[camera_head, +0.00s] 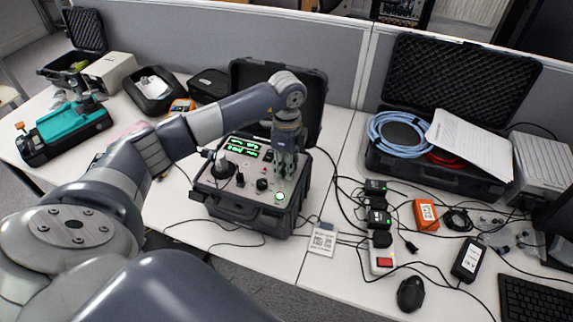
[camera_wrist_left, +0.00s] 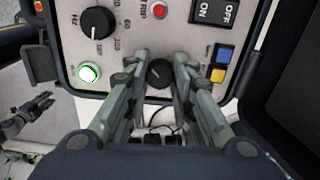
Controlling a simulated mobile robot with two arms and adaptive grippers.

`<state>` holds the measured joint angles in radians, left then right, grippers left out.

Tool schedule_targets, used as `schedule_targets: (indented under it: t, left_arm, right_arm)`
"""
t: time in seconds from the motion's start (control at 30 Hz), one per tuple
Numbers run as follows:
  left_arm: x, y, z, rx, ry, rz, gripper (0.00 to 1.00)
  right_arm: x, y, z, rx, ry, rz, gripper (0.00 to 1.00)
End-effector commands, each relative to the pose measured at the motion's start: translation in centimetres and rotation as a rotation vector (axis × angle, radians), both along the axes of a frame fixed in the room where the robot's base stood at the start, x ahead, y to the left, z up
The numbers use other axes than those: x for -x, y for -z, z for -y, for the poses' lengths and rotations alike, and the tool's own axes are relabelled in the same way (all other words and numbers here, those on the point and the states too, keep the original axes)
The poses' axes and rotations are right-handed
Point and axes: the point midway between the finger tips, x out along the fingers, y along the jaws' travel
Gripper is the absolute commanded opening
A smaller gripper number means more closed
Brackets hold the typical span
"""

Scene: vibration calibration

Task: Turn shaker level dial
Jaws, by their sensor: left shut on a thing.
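The shaker's control case (camera_head: 240,215) stands open on the table, its light panel facing up. In the left wrist view a small dark dial (camera_wrist_left: 160,73) sits between the fingertips of my left gripper (camera_wrist_left: 158,72). The fingers straddle it from both sides and are shut on it. In the head view my left gripper (camera_head: 284,162) points down onto the panel's right side and hides this dial. A larger dial marked Hz (camera_wrist_left: 97,22) and a lit green button (camera_wrist_left: 90,72) are beside it. A grey jointed shape at the wrist view's left edge looks like my right gripper (camera_wrist_left: 32,115), too small to read.
Blue (camera_wrist_left: 224,53) and yellow (camera_wrist_left: 218,74) buttons and an ON/OFF switch (camera_wrist_left: 214,10) are close to the fingers. The case lid (camera_head: 312,95) stands up behind the gripper. Cables and a power strip (camera_head: 382,257) lie to the right.

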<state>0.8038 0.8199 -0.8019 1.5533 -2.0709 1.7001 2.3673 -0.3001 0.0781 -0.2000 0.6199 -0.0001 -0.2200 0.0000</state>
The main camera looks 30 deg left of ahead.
Motion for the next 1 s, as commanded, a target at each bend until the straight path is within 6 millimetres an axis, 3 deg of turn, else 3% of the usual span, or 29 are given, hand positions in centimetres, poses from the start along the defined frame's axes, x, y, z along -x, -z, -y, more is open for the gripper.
schedule_targets:
  t: [0.47,1.0]
  left_arm:
    - [-0.1,-0.6,0.0,0.000,0.001,0.004,0.33]
    - [-0.2,-10.5,0.0,0.001,0.001,0.008,0.33]
  right_arm:
    - [0.0,0.0,0.5,0.006,-0.001,-0.001,0.33]
    - [0.0,0.0,0.2,0.002,-0.001,0.000,0.33]
